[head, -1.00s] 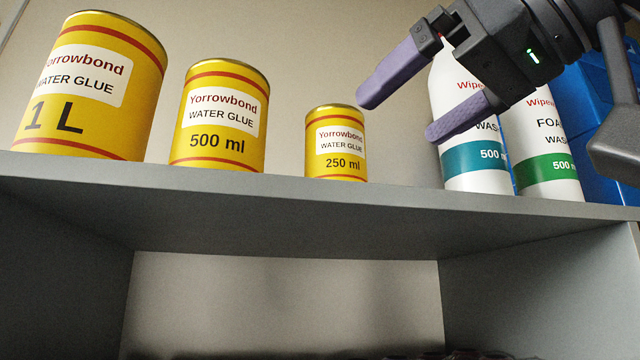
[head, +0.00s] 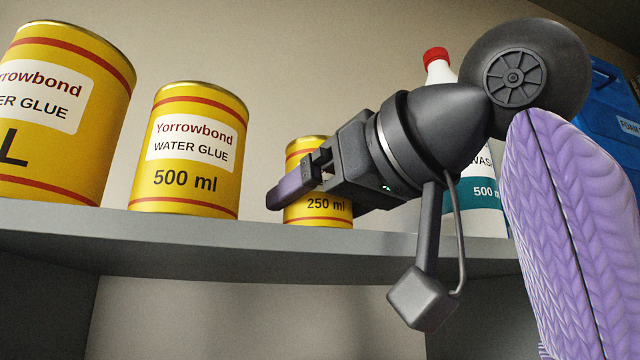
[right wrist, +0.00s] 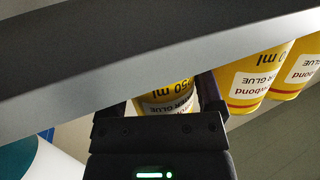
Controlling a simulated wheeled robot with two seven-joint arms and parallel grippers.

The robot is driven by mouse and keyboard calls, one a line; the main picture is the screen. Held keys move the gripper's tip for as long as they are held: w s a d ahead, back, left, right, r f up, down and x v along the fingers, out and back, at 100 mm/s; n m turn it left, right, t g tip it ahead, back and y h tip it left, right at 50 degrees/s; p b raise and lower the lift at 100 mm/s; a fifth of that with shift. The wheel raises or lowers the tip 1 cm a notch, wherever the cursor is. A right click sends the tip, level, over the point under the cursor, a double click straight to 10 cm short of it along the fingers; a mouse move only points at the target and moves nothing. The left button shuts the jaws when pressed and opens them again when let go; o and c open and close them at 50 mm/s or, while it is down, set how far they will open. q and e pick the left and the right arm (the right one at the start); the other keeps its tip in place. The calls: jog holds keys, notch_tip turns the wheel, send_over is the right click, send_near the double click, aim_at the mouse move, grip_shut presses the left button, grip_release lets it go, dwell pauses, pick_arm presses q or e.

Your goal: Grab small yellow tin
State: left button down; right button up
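The small yellow tin, labelled 250 ml (head: 330,214), stands upright on the grey shelf, partly hidden behind my right gripper (head: 284,194). One purple finger crosses in front of the tin and its tip reaches past the tin's left side; the other finger is hidden there. In the right wrist view the tin (right wrist: 166,103) shows upside down between the two fingers of the gripper (right wrist: 163,95), with a narrow gap at the left finger. The gripper looks open around the tin, not clamped. My left gripper is not in view.
A 500 ml yellow tin (head: 188,150) stands left of the small one, and a larger 1 L tin (head: 62,115) stands further left. A white bottle with a red cap (head: 437,70) and blue bins (head: 612,110) are at right. The shelf edge (head: 200,240) runs below.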

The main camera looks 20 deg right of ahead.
jog(key=shift+w, duration=0.2)
jog(key=c, duration=1)
